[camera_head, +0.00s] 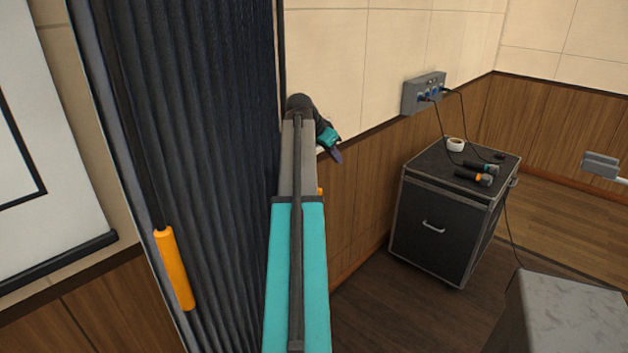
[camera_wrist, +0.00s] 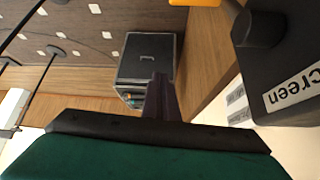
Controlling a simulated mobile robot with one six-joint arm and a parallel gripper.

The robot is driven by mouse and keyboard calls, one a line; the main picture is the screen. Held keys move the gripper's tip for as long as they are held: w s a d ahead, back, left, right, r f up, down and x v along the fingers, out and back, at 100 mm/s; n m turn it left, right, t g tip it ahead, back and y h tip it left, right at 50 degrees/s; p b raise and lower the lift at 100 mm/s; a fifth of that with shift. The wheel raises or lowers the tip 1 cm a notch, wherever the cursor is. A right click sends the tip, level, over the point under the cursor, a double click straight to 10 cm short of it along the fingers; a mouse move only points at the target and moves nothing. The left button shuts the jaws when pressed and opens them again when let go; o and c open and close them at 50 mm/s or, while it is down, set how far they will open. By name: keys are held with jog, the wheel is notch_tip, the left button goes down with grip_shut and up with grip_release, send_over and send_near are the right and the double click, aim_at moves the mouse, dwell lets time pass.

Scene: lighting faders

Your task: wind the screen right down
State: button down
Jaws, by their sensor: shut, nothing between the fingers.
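The white projection screen (camera_head: 75,150) with a black border hangs at the left of the head view. Its dark bottom bar (camera_head: 60,262) hangs over the wall near the wood panelling. In the wrist view a dark box (camera_wrist: 290,60) with a label reading "Screen" is at the right. A round black hub (camera_wrist: 258,30) and an orange handle (camera_wrist: 200,2), cut off by the top edge, are beside it. A bit of orange (camera_head: 320,191) shows behind my arm in the head view. My gripper (camera_head: 337,157) is shut and empty near the wall; its fingers (camera_wrist: 160,92) are apart from the handle.
A dark pleated curtain (camera_head: 215,150) and an orange-gripped rod (camera_head: 174,268) stand left of my arm. A black flight case (camera_head: 437,225) bears microphones and a tape roll. A grey socket box (camera_head: 424,93) is on the wall. The floor between is clear.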

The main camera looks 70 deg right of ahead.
jog(key=w+a+n+h, duration=0.1)
jog(key=w+a, duration=0.6)
jog(key=shift+a+r+n+h+p, duration=0.2)
jog(key=shift+r+n+h+p, duration=0.1)
jog(key=shift+r+p, duration=0.1)
jog(key=shift+s+f, duration=0.1)
jog(key=p+x, duration=0.3)
jog(key=x, duration=0.7)
jog(key=shift+w+a+f+p, duration=0.15)
jog(key=shift+w+a+f, duration=0.15)
jog(key=shift+a, duration=0.3)
jog(key=shift+w+a+f+p, duration=0.1)
jog(key=shift+w+a+f, duration=0.15)
jog(key=shift+a, duration=0.3)
jog(key=shift+w+a+f+p, duration=0.2)
jog(key=shift+a+f, duration=0.1)
jog(key=shift+a, duration=0.3)
jog(key=shift+w, duration=0.1)
